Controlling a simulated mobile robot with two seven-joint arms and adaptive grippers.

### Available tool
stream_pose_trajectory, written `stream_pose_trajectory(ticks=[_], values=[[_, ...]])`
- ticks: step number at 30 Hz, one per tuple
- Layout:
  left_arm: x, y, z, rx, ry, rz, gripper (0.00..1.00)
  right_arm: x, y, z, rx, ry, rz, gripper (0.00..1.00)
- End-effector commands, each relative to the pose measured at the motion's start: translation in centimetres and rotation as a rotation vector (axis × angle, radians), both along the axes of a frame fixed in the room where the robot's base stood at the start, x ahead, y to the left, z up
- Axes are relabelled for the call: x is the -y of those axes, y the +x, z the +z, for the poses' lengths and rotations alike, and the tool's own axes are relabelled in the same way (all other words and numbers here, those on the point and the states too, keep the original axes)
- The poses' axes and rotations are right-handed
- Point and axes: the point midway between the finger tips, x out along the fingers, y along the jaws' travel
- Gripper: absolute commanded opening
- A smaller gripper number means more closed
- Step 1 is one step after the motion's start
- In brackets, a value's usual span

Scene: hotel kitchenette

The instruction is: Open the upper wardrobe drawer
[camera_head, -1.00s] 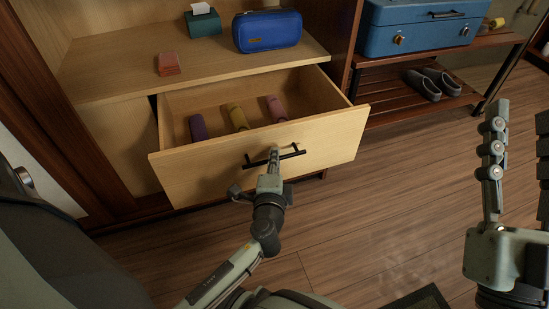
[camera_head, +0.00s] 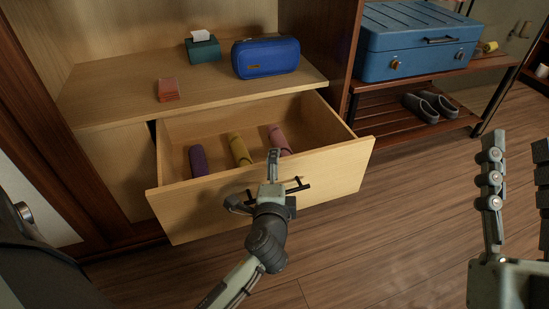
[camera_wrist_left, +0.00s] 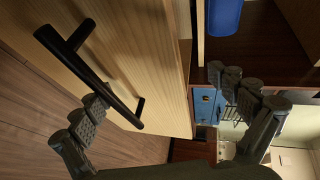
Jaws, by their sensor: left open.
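The upper wardrobe drawer (camera_head: 330,172) is pulled well out, and its light wood front faces me. Its black bar handle (camera_head: 302,186) is partly hidden behind my left gripper. My left gripper (camera_head: 266,188) is at the drawer front, with one finger pointing up across it. In the left wrist view the handle (camera_wrist_left: 88,75) passes near the left fingers, and my left gripper (camera_wrist_left: 165,112) is open with its fingers spread and nothing gripped. My right gripper (camera_head: 517,170) is open and empty over the floor at the right.
The drawer holds a purple roll (camera_head: 198,160), a yellow roll (camera_head: 239,149) and a pink roll (camera_head: 279,138). A blue bag (camera_head: 266,58), a tissue box (camera_head: 203,49) and a red stack (camera_head: 168,90) are on the shelf above. A blue suitcase (camera_head: 410,45) and grey slippers (camera_head: 430,106) are on the right rack.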

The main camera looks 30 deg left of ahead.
Motion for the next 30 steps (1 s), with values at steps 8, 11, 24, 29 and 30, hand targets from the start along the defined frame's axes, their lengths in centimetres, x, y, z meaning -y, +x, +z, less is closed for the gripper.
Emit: stream_pose_trajectory(ticks=[8, 11, 24, 29, 30], values=[[-1.0, 0.5, 5.9, 0.079, 0.032, 0.011, 0.76, 0.0, 0.0, 0.4, -0.001, 0.000, 0.000, 0.40], [-1.0, 0.5, 5.9, 0.079, 0.033, 0.010, 0.76, 0.0, 0.0, 0.4, -0.001, 0.000, 0.000, 0.40], [0.7, -1.6, 1.4, -0.012, 0.019, -0.003, 0.57, 0.0, 0.0, 0.7, 0.000, 0.000, 0.000, 0.40], [1.1, -2.6, 1.7, -0.012, 0.018, -0.001, 0.59, 0.0, 0.0, 0.8, 0.000, 0.000, 0.000, 0.40], [1.2, -2.9, 1.7, -0.011, 0.017, -0.002, 0.60, 0.0, 0.0, 0.8, 0.000, 0.000, 0.000, 0.40]])
